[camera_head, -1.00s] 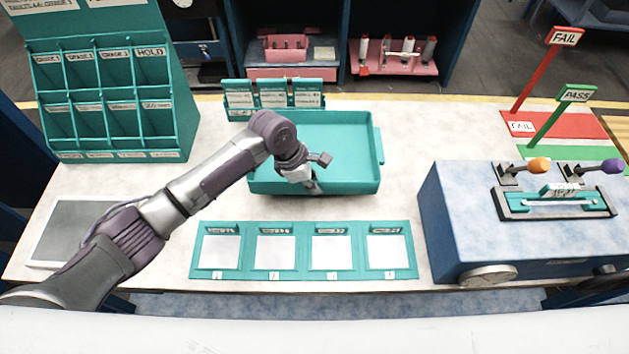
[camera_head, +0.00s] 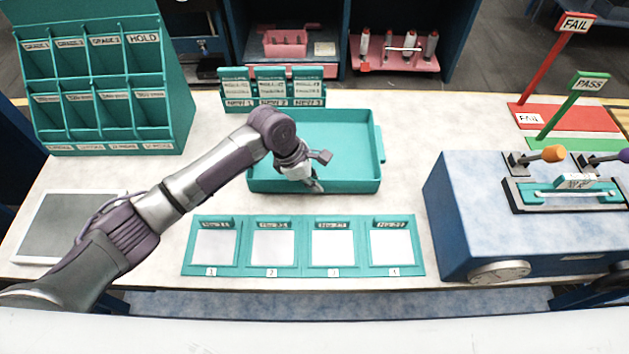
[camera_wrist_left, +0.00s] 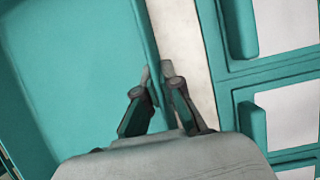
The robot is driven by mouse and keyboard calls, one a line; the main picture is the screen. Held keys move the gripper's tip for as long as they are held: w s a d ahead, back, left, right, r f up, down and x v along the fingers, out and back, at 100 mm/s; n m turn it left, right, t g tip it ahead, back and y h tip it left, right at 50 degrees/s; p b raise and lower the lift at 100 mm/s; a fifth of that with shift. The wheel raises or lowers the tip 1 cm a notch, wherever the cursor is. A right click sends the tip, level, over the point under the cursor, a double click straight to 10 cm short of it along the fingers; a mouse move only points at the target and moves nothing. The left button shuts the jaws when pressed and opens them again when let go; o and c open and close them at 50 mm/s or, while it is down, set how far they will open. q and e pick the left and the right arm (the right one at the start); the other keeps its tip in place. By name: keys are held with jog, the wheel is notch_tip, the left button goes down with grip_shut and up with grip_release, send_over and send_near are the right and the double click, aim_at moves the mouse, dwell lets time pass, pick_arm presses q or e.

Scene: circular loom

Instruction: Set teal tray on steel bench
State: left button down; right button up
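The teal tray (camera_head: 352,180) is a shallow, empty open box over the middle of the pale bench top (camera_head: 420,125). I cannot tell whether its underside touches the bench. My left gripper (camera_head: 314,184) is at the tray's near wall. In the left wrist view, the gripper (camera_wrist_left: 158,90) has one finger inside the tray and one outside, shut on the wall (camera_wrist_left: 143,40). My right gripper is not in view.
A teal card panel (camera_head: 303,268) lies in front of the tray, and small label stands (camera_head: 271,87) are behind it. A teal compartment rack (camera_head: 110,110) stands at left, with a grey tablet (camera_head: 65,228) before it. A blue machine (camera_head: 455,215) is at right.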

pick_arm(q)
jog(key=shift+f, duration=0.35)
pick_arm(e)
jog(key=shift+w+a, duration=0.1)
pick_arm(q)
jog(key=c, duration=1.2)
grip_release()
jog(key=shift+c, duration=0.2)
jog(key=v, duration=1.2)
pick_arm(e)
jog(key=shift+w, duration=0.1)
pick_arm(q)
jog(key=shift+s+f, duration=0.1)
